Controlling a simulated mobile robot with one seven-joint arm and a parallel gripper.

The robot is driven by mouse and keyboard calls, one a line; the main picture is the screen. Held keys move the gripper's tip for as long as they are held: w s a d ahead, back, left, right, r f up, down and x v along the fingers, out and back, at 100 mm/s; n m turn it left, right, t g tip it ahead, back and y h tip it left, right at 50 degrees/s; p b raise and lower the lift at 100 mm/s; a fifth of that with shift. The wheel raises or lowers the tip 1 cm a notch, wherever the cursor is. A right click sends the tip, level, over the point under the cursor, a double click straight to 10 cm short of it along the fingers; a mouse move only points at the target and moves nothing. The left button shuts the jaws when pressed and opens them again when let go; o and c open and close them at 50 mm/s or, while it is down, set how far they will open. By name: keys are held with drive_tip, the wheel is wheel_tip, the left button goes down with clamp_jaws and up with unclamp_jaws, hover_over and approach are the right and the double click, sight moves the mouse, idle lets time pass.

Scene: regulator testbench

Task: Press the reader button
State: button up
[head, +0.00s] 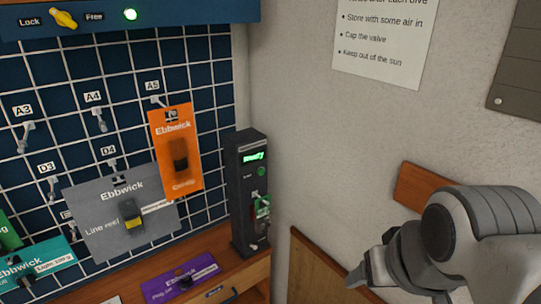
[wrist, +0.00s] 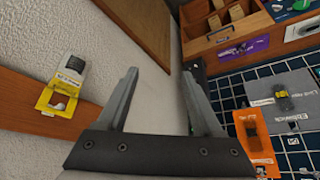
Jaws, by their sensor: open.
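The reader (head: 240,192) is a tall black box standing on the wooden counter in the corner, right of the grid panel. It has a lit green display (head: 253,157), and a small round green button (head: 261,171) shows below it. A green and white item (head: 262,207) sits lower on its front. My gripper (head: 366,275) is at the lower right, well apart from the reader. In the wrist view my gripper (wrist: 160,72) is open with nothing between its fingers. There the reader is mostly hidden behind the right finger.
An orange Ebbwick package (head: 178,125) hangs on the grid just left of the reader; a grey one (head: 95,222) hangs further left. A purple package (head: 180,281) lies at the counter. A yellow holder (wrist: 57,101) is on a wooden rail. Bare wall lies between gripper and reader.

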clamp_jaws()
idle(1.4)
